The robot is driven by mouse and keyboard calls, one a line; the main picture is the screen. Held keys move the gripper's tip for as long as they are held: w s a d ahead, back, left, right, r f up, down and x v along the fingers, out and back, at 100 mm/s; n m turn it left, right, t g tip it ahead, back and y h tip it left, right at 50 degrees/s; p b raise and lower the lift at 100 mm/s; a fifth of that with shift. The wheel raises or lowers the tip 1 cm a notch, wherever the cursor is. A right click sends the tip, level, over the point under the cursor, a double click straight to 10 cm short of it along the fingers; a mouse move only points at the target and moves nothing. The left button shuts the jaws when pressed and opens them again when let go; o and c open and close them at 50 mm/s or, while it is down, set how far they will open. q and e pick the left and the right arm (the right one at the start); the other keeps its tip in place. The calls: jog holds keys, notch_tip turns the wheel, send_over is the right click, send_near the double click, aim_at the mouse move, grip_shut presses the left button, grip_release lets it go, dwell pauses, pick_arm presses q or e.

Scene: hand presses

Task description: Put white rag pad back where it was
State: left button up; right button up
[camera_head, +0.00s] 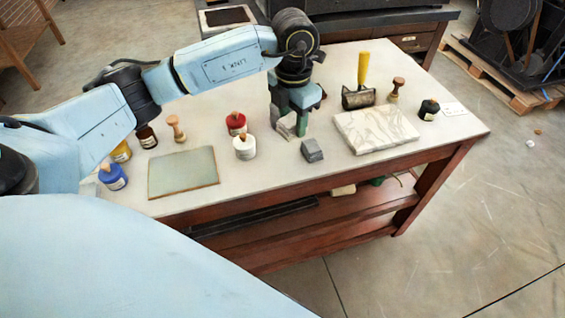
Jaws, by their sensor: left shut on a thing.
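My left gripper (291,121) points down at the middle of the table and is shut on the white rag pad (286,130). The pad shows as a small pale, folded shape between the fingers, low over or touching the tabletop; I cannot tell which. The fingers hide part of it. A grey folded pad (312,150) lies on the table just right of and nearer than the gripper. My right gripper is not in view.
Left of the gripper stand a white jar (244,147) and a red jar (236,123). A grey-green plate (184,172) lies further left. Right are a marbled slab (376,129), a yellow-handled roller (360,90) and a black jar (428,110). The table's front edge (350,166) is close.

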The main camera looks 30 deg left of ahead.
aim_at(282, 161)
pick_arm(q)
jog(key=n, duration=0.2)
jog(key=a+f+n, duration=0.1)
jog(key=n, duration=0.2)
jog(key=f+n+b, duration=0.1)
jog(key=n, duration=0.1)
jog(key=shift+w+a+n, duration=0.25)
jog(key=shift+a+n, duration=0.05)
jog(key=shift+a, duration=0.1)
jog(key=f+n, duration=0.2)
jog(key=f, duration=0.1)
jog(key=a+f+n+b, duration=0.1)
jog(key=f+n, duration=0.1)
jog(key=f, duration=0.2)
jog(key=f+n, duration=0.2)
jog(key=f, duration=0.1)
jog(key=shift+w+a+f+b, duration=0.15)
jog(key=shift+a+f+b, duration=0.05)
jog(key=shift+f+b, duration=0.2)
jog(key=shift+f, duration=0.25)
jog(key=shift+r, duration=0.1)
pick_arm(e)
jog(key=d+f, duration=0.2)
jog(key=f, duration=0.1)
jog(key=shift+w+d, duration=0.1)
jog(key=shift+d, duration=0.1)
